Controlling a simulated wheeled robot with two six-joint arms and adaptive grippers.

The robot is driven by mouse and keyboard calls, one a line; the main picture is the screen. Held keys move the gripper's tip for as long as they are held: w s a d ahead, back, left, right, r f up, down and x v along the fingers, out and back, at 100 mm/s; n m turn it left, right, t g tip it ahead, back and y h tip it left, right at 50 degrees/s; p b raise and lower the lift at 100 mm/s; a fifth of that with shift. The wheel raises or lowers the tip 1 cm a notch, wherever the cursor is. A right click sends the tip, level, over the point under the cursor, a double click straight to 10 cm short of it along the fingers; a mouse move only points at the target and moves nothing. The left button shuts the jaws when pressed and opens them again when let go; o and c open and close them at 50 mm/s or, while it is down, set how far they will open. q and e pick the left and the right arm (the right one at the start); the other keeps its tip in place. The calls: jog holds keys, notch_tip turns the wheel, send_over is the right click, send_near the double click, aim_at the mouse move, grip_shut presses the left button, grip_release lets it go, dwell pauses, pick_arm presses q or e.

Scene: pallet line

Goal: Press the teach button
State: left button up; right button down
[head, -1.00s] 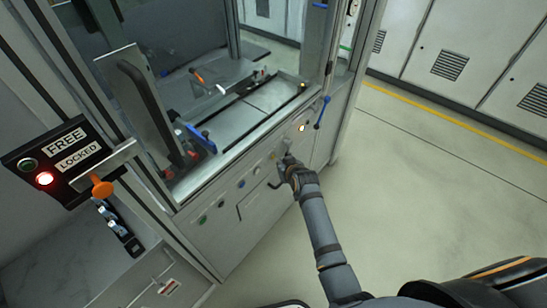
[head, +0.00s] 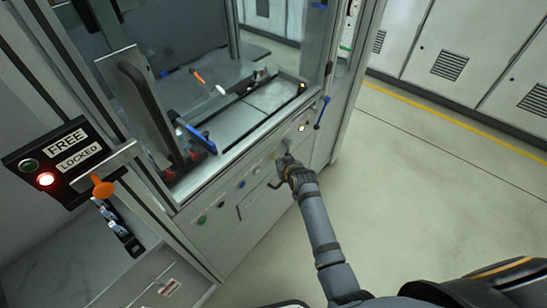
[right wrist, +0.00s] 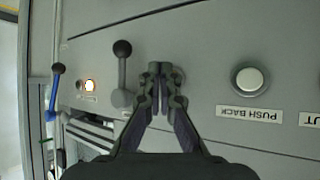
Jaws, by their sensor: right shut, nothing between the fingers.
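My right gripper (head: 284,161) is at the grey front panel (head: 268,201) of the machine. In the right wrist view its fingers (right wrist: 159,69) are shut with nothing between them, pointing at the panel. A round grey part (right wrist: 179,75) is mostly hidden behind the fingertips. I cannot tell whether they touch it. No label reading "teach" is legible. A lit amber-white button (right wrist: 90,86) sits to the left in the wrist view and also shows in the head view (head: 301,128). A pale round button (right wrist: 249,81) labelled PUSH BACK is to the right. My left gripper is not in view.
A black-knobbed lever (right wrist: 122,49) stands close left of my fingers. A blue lever (head: 321,112) is farther along the panel. At the left are an orange knob (head: 103,187) and a FREE/LOCKED sign (head: 67,150) with a red light by LOCKED. The floor at right is clear.

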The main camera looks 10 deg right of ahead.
jog(key=shift+w+a, duration=0.15)
jog(key=shift+w, duration=0.05)
jog(key=shift+w+a, duration=0.25)
jog(key=shift+w, duration=0.1)
dwell(0.7)
jog(key=shift+s+d+p, duration=0.5)
jog(key=shift+s+p, duration=0.2)
jog(key=shift+p, duration=0.1)
